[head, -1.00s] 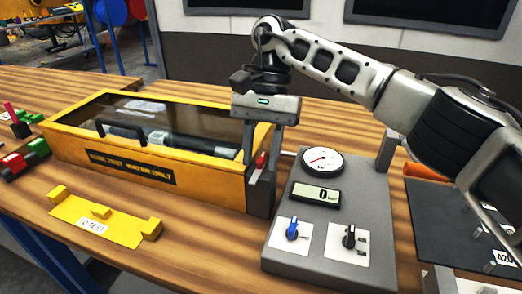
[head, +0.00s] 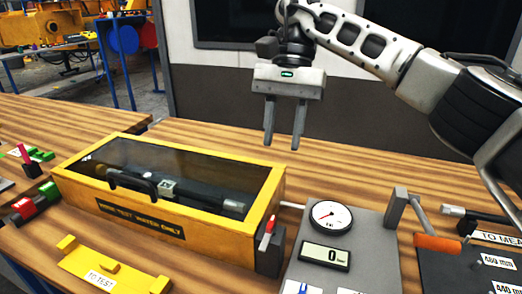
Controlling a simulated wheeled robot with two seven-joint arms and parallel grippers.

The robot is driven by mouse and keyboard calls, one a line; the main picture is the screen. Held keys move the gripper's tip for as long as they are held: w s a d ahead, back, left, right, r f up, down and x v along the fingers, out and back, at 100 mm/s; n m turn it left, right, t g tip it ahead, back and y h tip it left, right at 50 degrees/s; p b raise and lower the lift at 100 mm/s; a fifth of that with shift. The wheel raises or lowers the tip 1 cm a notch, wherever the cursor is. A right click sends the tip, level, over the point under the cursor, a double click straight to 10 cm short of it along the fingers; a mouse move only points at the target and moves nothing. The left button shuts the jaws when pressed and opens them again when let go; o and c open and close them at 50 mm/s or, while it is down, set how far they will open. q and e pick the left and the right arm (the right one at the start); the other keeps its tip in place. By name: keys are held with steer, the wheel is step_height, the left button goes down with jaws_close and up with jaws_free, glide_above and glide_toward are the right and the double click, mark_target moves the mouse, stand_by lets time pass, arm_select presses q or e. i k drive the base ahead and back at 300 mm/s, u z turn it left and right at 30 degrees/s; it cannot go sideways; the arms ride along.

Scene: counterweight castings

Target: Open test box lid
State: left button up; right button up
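The yellow test box (head: 190,225) sits on the wooden bench with its dark see-through lid (head: 180,172) closed. A black handle (head: 131,183) stands on the lid's near left part. A dark cylindrical part (head: 205,196) shows inside through the lid. A small red lever (head: 268,230) is on a dark block at the box's right end. My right gripper (head: 284,138) hangs above and behind the box's right end, clear of it. Its two fingers point down, apart, with nothing between them. My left gripper is not in view.
A grey panel (head: 340,258) with a gauge (head: 331,215) and a display reading 0 stands right of the box. A yellow "TO TEST" holder (head: 130,275) lies in front. An orange-handled lever (head: 438,243) and labelled dark tray are at right. Bench behind the box is clear.

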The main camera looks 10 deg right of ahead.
mark_target(250, 227)
steer(key=k, duration=1)
